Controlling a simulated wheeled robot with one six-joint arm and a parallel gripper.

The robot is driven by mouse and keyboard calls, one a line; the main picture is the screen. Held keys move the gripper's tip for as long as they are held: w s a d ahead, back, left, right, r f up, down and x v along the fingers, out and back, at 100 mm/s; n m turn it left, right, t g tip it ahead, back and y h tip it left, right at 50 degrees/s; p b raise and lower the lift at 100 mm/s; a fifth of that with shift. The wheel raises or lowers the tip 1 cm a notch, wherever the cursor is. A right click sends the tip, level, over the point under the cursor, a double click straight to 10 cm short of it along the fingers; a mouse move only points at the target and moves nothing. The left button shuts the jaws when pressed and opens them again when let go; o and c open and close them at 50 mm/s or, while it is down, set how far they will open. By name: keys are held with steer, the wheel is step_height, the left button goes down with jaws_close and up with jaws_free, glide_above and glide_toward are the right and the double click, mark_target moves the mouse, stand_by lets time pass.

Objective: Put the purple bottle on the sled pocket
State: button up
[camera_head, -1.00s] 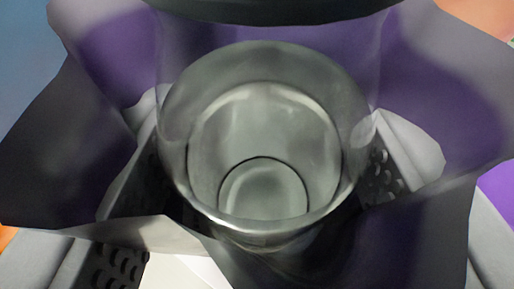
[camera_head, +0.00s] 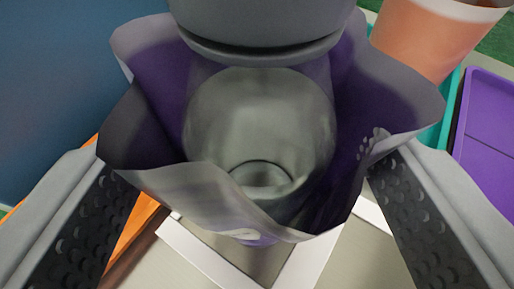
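The purple bottle (camera_head: 262,115) stands upright in the middle of the head camera view, with a clear glass-like body and a thick grey top. A flared purple sleeve (camera_head: 400,95), grey on parts of its surface, surrounds it. My gripper (camera_head: 255,172) is open. One finger is on each side of the bottle and sleeve, with a gap between each finger and the bottle body. The sleeve's edges overlap the fingertips, so I cannot tell if they touch it. White strips (camera_head: 205,255) form a corner outline on the pale surface below. The bottle's base is mostly hidden.
An orange cup-like object (camera_head: 430,38) with a pale rim is at the upper right. A purple tray (camera_head: 490,140) and a teal edge lie at the right. A dark blue panel (camera_head: 60,85) fills the left, with an orange strip (camera_head: 135,225) beside my left finger.

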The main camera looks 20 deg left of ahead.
steer(key=v, duration=1)
steer(key=s+a+r+m+t+h, duration=0.1)
steer(key=s+a+r, duration=0.3)
steer(key=s+a, duration=0.8)
steer(key=s+a+r+m+t+h, duration=0.2)
steer(key=s+a+r+t+h, duration=0.1)
steer(key=s+a, duration=0.9)
steer(key=shift+r+m, duration=0.3)
steer(key=shift+r, duration=0.3)
steer(key=shift+a, duration=0.1)
